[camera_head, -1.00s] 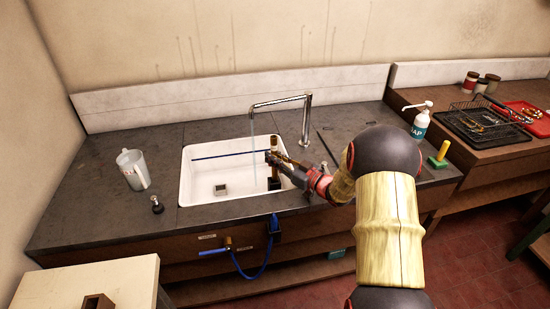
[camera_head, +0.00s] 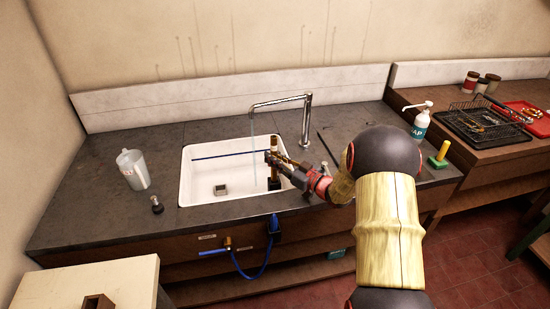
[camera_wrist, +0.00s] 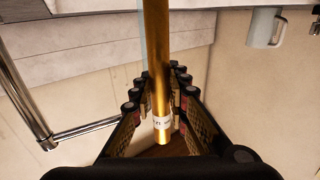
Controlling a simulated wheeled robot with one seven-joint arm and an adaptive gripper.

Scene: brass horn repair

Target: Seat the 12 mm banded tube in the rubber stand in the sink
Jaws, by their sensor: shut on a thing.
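The brass tube (camera_head: 274,145) stands roughly upright at the right side of the white sink. My gripper (camera_head: 272,158) is shut on it, reaching in from the right. In the wrist view the tube (camera_wrist: 157,60) runs between the two fingers (camera_wrist: 158,100), with a white printed band (camera_wrist: 162,122) near its visible end. The black rubber stand (camera_head: 274,184) is on the sink floor directly below the tube. The tube's lower end appears at the stand, but I cannot tell whether it is inside or just above it.
The sink (camera_head: 200,165) has a chrome tap (camera_head: 306,120) behind it, with water running close to the tube. A small grey square piece (camera_head: 220,190) lies in the sink. A jug (camera_head: 134,170) and a dark stopper (camera_head: 156,204) stand left. A soap bottle (camera_head: 421,122) stands right.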

